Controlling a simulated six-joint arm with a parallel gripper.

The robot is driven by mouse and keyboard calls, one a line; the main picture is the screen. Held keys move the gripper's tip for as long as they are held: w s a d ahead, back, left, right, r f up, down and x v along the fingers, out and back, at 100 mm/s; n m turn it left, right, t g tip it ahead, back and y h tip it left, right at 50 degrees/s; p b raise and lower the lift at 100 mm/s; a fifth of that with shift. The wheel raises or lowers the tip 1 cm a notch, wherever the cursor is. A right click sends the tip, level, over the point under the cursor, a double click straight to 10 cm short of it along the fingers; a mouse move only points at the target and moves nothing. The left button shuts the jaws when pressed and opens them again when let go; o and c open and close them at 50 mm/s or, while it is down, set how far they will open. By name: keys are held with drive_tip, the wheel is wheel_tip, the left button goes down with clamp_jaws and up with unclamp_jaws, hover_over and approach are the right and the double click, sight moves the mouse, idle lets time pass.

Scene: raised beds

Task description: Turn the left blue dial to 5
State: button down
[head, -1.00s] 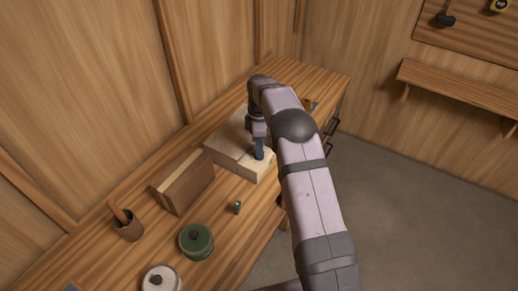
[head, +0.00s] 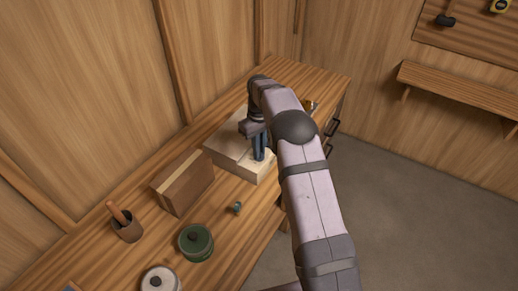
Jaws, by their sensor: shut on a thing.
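A pale wooden box (head: 226,150) stands on the bench, partly covered by my arm. My gripper (head: 261,158) points down at the box's top near its front right end. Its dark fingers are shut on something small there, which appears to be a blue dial. The fingers and arm hide the dial, so its pointer and any numbers cannot be read. I cannot make out a second dial.
On the wooden bench (head: 150,242) are a brown block (head: 185,186), a cup with a wooden handle (head: 127,228), a green lidded pot (head: 196,242), a white lidded pot (head: 160,280) and a small grey-green piece (head: 237,208). A wall shelf (head: 460,95) is at right.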

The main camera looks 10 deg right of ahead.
drive_tip(key=m, duration=0.6)
drive_tip(key=shift+r, duration=0.1)
drive_tip(key=m, duration=0.6)
drive_tip(key=shift+m, duration=0.4)
drive_tip(key=c, duration=1.8)
unclamp_jaws()
drive_tip(key=shift+r+b, duration=1.25)
drive_tip(key=shift+r, duration=2.4)
